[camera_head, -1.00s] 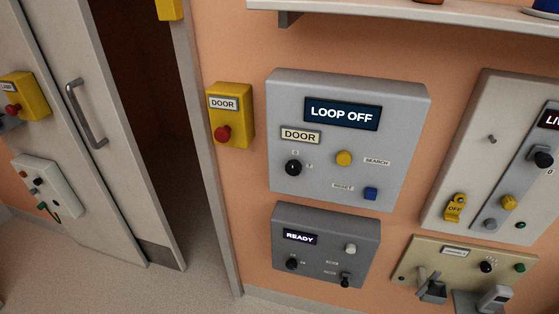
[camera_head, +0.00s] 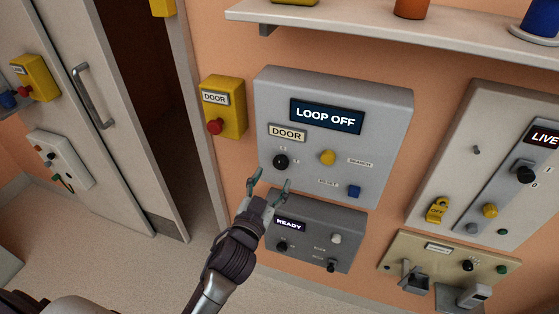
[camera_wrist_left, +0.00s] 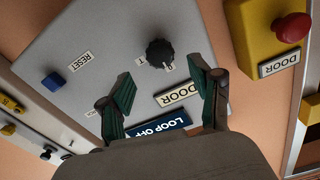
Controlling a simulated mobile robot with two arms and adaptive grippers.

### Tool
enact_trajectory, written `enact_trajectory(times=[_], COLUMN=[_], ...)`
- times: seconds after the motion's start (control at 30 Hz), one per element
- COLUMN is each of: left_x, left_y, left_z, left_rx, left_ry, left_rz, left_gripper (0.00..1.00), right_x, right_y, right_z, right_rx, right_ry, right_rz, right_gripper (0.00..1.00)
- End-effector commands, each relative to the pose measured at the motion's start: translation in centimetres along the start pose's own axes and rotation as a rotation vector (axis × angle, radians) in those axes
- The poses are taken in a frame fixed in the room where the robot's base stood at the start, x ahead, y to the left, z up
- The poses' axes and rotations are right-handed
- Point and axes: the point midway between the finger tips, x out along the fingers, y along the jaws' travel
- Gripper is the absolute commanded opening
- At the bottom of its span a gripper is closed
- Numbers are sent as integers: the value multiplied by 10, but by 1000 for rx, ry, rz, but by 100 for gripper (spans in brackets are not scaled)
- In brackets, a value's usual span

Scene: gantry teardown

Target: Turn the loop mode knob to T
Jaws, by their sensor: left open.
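The loop mode knob is a small black knob (camera_head: 280,162) on the light grey panel (camera_head: 385,115), below the DOOR label (camera_head: 287,132). The panel's screen (camera_head: 326,116) reads LOOP OFF. My left gripper (camera_head: 268,186) is open and empty, just below the knob in the head view. In the left wrist view the knob appears beyond the gap between the fingers (camera_wrist_left: 160,75), untouched.
A yellow search button (camera_head: 327,157) and blue reset button (camera_head: 354,192) share the panel. A yellow DOOR box with a red button (camera_head: 215,127) is to the left. A darker READY panel (camera_head: 345,222) is below. A shelf (camera_head: 380,30) juts out above.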

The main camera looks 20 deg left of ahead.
Motion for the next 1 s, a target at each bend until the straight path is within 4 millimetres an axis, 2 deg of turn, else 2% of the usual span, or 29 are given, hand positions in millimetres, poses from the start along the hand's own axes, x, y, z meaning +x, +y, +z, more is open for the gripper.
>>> enact_trajectory(times=[0.1, 0.3, 0.47, 0.73, 1.0], left_x=[25, 52, 60, 61, 61], left_y=[-1, 0, 0, 0, 0], left_z=[-3, -1, 0, 0, 0], left_rx=[1, 0, 0, 0, 0], left_ry=[1, 0, 0, 0, 0], left_rz=[-1, 0, 0, 0, 0], left_gripper=[64, 64, 64, 64, 19], right_x=[-9, -14, -15, -14, -14], right_y=[6, 8, 8, 7, 6], right_z=[-3, -4, -4, -4, -5], right_rx=[0, 1, 1, 0, 0], right_ry=[3, 4, 5, 5, 6], right_rz=[7, 9, 9, 9, 7], right_gripper=[40, 40, 40, 40, 40])
